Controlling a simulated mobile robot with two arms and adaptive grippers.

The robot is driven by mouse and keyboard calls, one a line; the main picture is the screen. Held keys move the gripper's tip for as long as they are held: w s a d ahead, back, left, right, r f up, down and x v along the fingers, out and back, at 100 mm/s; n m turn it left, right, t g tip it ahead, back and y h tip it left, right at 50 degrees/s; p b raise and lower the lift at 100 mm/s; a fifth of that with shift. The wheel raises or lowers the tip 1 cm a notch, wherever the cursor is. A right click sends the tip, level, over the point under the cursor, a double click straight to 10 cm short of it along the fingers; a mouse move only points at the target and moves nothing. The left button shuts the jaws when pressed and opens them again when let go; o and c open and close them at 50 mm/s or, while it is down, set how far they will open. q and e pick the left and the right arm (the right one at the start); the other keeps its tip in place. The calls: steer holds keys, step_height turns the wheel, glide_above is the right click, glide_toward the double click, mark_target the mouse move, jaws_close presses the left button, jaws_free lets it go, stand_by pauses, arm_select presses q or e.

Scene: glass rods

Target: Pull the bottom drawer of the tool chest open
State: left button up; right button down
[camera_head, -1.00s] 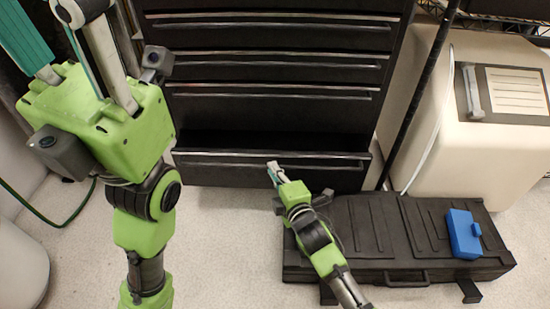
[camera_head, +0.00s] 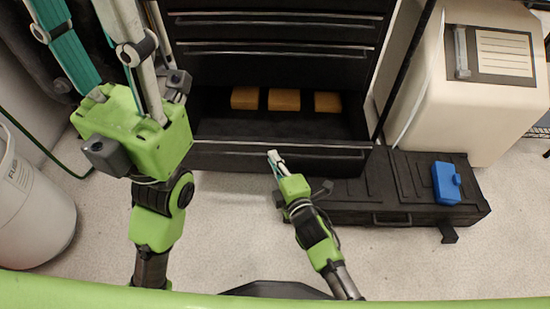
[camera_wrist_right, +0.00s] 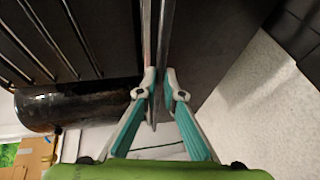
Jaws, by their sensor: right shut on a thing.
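The black tool chest (camera_head: 275,62) fills the top middle of the head view. Its bottom drawer (camera_head: 240,122) is pulled out, with its dark inside showing. A long metal handle (camera_head: 335,147) runs along the drawer's front top edge.
Three tan blocks (camera_head: 285,100) lie at the back of the drawer. A black case (camera_head: 390,190) with a blue object (camera_head: 446,183) on it lies on the floor at right, close to the drawer. A cream cabinet (camera_head: 490,110) stands behind. Floor in front is clear.

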steer(key=c, duration=2.2)
jaws_free()
steer(key=shift+o, duration=0.2)
steer(key=v, duration=1.2)
steer(key=shift+r, duration=0.15)
